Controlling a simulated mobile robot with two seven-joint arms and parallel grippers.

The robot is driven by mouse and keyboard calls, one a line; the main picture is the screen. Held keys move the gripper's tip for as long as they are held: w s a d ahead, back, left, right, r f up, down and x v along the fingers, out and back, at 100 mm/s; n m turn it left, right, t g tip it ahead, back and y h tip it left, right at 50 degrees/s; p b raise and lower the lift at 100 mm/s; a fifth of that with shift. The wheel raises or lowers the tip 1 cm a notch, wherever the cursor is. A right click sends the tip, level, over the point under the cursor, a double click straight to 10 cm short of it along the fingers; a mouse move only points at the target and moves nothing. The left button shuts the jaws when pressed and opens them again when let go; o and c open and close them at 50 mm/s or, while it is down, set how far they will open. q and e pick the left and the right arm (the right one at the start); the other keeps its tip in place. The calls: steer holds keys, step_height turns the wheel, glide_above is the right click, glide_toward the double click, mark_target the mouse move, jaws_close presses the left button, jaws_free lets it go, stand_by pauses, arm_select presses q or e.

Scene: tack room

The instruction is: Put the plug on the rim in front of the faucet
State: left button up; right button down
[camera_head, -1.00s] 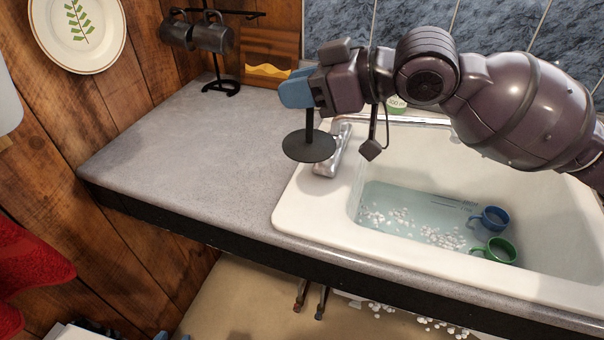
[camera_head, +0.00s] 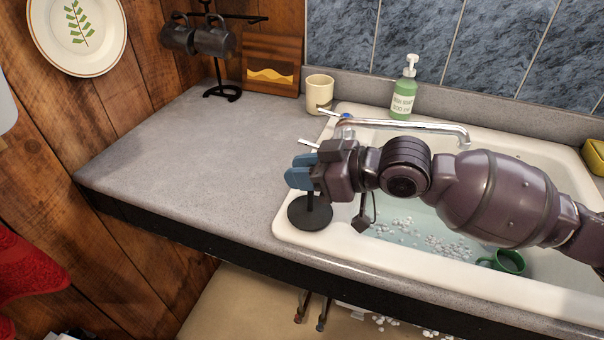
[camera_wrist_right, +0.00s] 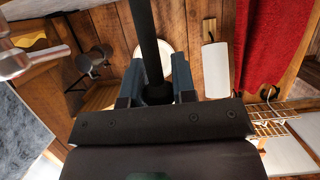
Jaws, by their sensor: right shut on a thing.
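The plug (camera_head: 310,214) is a black disc with an upright black stem. My right gripper (camera_head: 303,172) has blue fingers shut on the stem, with the disc below them. The disc is over the left part of the white sink rim (camera_head: 292,238), nearer the front than the faucet (camera_head: 405,124); I cannot tell whether it touches the rim. In the right wrist view the stem (camera_wrist_right: 146,40) runs up between the blue fingers (camera_wrist_right: 157,88), and part of the faucet (camera_wrist_right: 18,62) shows at the left. My left gripper is not in view.
A cream cup (camera_head: 319,93) and a green soap bottle (camera_head: 404,92) stand behind the sink. A green mug (camera_head: 508,262) lies in the basin water among white bits. The grey counter (camera_head: 185,150) left of the sink is clear. A mug rack (camera_head: 220,75) stands at its back.

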steer(key=shift+f, duration=0.35)
steer(key=shift+f, duration=0.15)
steer(key=c, duration=0.9)
jaws_free()
steer(key=shift+c, duration=0.2)
steer(key=shift+r, duration=0.2)
steer(key=v, duration=1.2)
steer(key=shift+b, duration=0.35)
steer(key=shift+s, duration=0.1)
